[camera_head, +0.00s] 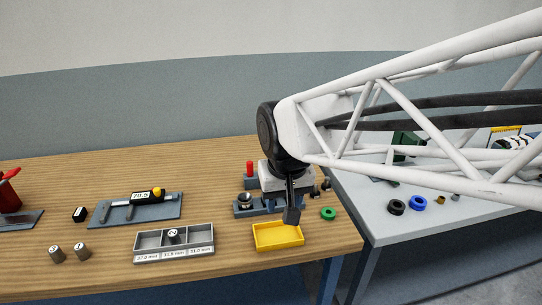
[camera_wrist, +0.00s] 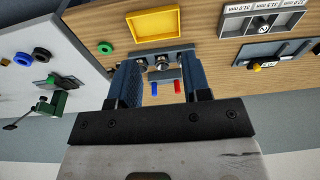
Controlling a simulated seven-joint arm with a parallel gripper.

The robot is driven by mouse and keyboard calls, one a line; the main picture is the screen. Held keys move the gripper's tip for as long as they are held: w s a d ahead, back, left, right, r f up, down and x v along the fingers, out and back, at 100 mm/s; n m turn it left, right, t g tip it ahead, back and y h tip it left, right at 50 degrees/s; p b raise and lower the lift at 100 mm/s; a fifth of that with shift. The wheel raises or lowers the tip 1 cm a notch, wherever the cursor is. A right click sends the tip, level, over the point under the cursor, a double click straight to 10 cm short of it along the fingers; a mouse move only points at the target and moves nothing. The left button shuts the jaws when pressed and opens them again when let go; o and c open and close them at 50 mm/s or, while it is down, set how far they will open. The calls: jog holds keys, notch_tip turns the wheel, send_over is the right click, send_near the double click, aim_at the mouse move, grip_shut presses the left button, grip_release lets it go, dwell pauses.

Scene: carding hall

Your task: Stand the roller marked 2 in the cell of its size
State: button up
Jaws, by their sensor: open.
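The roller marked 2 (camera_head: 173,234) stands upright in the middle cell of the grey three-cell tray (camera_head: 136,251); its top also shows in the wrist view (camera_wrist: 263,27). The tray's front labels are small and seem to read 32.0, 31.5 and 31.0 mm from the left. Two other metal rollers, one seemingly marked 3 (camera_head: 56,254) and one seemingly marked 1 (camera_head: 82,251), stand on the wood left of the tray. My gripper (camera_head: 291,214) is open and empty, right of the tray, over the blue fixture; both fingers (camera_wrist: 160,82) show apart in the wrist view.
The blue fixture (camera_head: 262,209) with metal parts stands behind the yellow tray (camera_head: 278,236). A green ring (camera_head: 328,213) lies near the wooden bench's right edge. The caliper (camera_head: 146,196) rests on a grey plate behind the cell tray. A grey table (camera_head: 390,230) adjoins on the right.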

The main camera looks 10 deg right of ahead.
jog(key=s+d, duration=0.6)
jog(key=s, duration=0.4)
jog(key=shift+s+d+f+t, duration=0.15)
jog(key=shift+f+t, duration=0.1)
jog(key=shift+t, duration=0.15)
